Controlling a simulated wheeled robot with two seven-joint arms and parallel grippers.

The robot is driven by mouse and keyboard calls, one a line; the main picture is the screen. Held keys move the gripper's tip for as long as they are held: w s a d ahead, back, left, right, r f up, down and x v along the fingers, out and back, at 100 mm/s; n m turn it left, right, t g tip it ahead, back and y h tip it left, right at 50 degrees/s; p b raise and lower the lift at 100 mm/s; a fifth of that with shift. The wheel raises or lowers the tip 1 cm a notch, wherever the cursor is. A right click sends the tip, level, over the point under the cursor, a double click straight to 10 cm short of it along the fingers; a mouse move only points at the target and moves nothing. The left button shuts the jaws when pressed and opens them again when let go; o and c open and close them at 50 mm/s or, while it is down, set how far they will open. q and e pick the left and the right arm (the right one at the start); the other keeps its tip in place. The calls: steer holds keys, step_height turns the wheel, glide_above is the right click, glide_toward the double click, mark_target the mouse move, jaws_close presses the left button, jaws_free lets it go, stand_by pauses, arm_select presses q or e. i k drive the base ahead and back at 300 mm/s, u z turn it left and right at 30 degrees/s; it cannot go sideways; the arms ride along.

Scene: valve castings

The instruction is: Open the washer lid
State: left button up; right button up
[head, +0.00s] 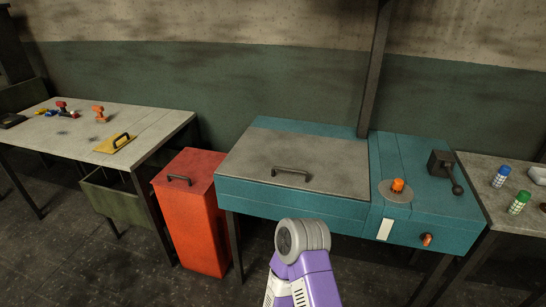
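The washer (290,203) is a teal bench-like cabinet on dark legs in the middle of the head view. Its grey, stained lid (305,153) lies flat and closed on the left part of the top. A dark bar handle (291,173) sits near the lid's front edge. A purple and grey link of my arm rises from the bottom, in front of the washer and below the handle. Neither gripper shows in this view.
A red bin (195,220) with a dark handle stands left of the washer. A workbench (75,135) with drills and a yellow float (115,143) is further left. Right, a table holds spray cans (519,202).

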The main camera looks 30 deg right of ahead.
mark_target(336, 166)
steer(key=z, duration=0.5)
steer(key=i, duration=0.95)
steer(key=z, duration=0.85)
